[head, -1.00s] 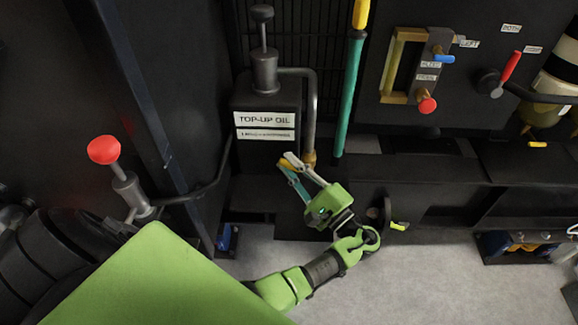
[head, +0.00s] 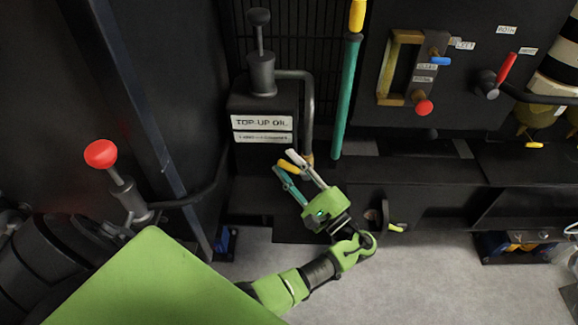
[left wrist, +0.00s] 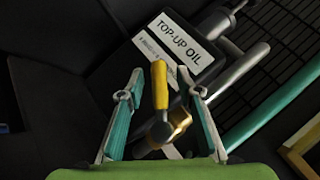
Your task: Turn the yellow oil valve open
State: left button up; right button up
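The yellow oil valve's handle (head: 288,167) sits at the foot of the pipe beside the black TOP-UP OIL box (head: 264,107). In the left wrist view the yellow handle (left wrist: 159,84) stands upright in the picture, above a brass valve body (left wrist: 179,121). My left gripper (head: 286,161) is open, with its teal-padded fingers apart. In the left wrist view the left gripper (left wrist: 159,75) has one finger on each side of the handle, with visible gaps. The depth between fingertips and handle is hard to judge. My right gripper is not in view.
A dark pipe (head: 309,110) runs down beside the box. A teal pole (head: 346,100) with a yellow top stands just right of it. A red-knobbed lever (head: 101,154) is at left. A panel with a red lever (head: 507,68) is at right. Grey floor (head: 400,280) is clear in front.

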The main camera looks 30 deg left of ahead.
aim_at(289, 163)
pick_arm(q)
jog(key=shift+r, duration=0.1)
notch_tip(289, 163, up, 10)
jog(key=shift+f, duration=0.1)
dwell(0.4)
jog(key=shift+c, duration=0.3)
